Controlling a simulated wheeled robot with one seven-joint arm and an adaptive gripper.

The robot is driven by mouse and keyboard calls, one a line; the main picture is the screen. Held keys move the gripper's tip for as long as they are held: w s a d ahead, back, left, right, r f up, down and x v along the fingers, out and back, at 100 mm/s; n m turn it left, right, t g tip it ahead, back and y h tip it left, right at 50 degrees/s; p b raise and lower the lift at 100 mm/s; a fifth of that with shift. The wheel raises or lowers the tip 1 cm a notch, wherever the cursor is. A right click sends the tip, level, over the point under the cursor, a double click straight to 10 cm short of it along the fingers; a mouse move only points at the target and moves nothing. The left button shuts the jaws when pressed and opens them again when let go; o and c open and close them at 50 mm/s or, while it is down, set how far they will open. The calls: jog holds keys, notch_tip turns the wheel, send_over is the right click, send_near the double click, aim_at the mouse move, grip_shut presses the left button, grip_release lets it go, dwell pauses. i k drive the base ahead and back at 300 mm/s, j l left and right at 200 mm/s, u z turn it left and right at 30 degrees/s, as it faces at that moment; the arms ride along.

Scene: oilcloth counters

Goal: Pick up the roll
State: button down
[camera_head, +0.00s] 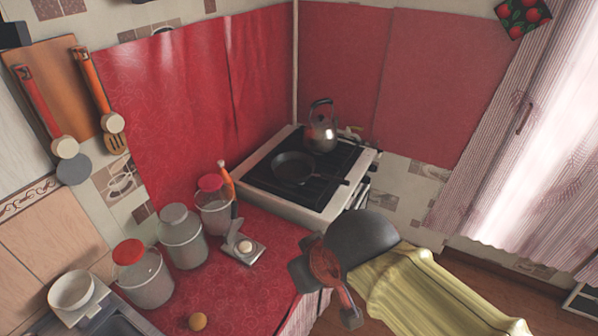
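A small round golden-brown roll (198,321) lies on the red counter (235,300) near the bottom edge of the view. My gripper (326,294) is to the right of the roll, well apart from it, over the counter's right edge. Its two dark fingers stand apart, with nothing seen between them. The roll is in plain view, and nothing covers it.
Three jars (148,275) stand in a row left and behind the roll. A stove (300,180) with a pan (293,167) and kettle (321,128) is at the back. Counter around the roll is clear.

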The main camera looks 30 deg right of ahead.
aim_at(244, 248)
jog(key=i+l+u, duration=0.2)
jog(key=l+u, duration=0.15)
jog(key=u, duration=0.15)
jog(key=i+l+u, duration=0.1)
jog(key=l+u, duration=0.35)
